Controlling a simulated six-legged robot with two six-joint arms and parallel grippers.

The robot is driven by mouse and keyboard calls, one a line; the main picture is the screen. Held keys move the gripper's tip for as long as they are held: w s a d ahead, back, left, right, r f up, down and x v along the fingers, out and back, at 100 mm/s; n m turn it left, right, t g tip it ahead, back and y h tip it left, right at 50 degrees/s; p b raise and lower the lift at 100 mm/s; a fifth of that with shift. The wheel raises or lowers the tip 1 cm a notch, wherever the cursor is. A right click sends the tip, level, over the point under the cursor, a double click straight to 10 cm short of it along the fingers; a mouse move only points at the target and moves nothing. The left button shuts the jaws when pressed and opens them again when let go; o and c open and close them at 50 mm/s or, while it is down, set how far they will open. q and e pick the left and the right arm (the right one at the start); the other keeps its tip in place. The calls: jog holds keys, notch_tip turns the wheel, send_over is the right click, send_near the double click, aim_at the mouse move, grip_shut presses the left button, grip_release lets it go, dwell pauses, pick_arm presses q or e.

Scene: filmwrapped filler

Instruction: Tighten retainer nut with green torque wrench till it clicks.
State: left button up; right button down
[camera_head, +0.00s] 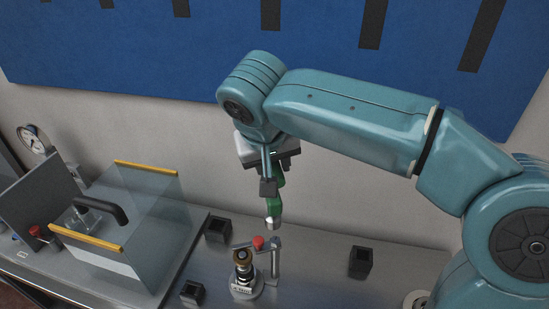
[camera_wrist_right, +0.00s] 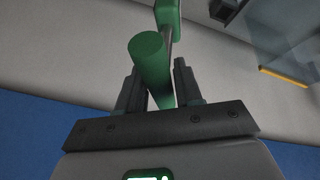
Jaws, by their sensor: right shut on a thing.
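My right gripper (camera_head: 270,182) is shut on the green torque wrench (camera_head: 274,202), which hangs roughly upright with its metal end down. In the right wrist view the wrench's green handle (camera_wrist_right: 150,62) lies between the two dark fingers of the right gripper (camera_wrist_right: 158,85). The wrench is in the air above a small fixture (camera_head: 246,290) on the bench. My left gripper is not in view.
A post with a red-knobbed arm (camera_head: 258,242) stands beside the nut. Dark square holders (camera_head: 217,230), (camera_head: 192,293) and (camera_head: 361,262) stand around the fixture. A clear box with yellow edges (camera_head: 150,215) and a gauge (camera_head: 34,140) are at left.

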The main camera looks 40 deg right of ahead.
jog(key=shift+s+d, duration=0.4)
jog(key=shift+d, duration=0.15)
jog(key=shift+w, duration=0.2)
jog(key=shift+a+f, duration=0.55)
jog(key=shift+f, duration=0.1)
jog(key=f, duration=0.1)
jog(key=f+b, duration=0.1)
jog(key=shift+s+d+f, duration=0.2)
jog(key=shift+d+f, duration=0.2)
jog(key=shift+w+f, duration=0.1)
jog(key=shift+f, duration=0.15)
jog(key=shift+w+a+f+b, duration=0.15)
jog(key=shift+a+f+b, duration=0.1)
jog(key=shift+a+b, duration=0.1)
jog(key=shift+s+d, duration=0.2)
jog(key=shift+d, duration=0.15)
jog(key=shift+w+a, duration=0.2)
jog(key=shift+a, duration=0.2)
jog(key=shift+s+d, duration=0.15)
jog(key=shift+d, duration=0.05)
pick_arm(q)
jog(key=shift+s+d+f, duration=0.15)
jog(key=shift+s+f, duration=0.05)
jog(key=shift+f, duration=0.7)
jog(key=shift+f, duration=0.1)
pick_arm(e)
jog(key=shift+a, duration=0.1)
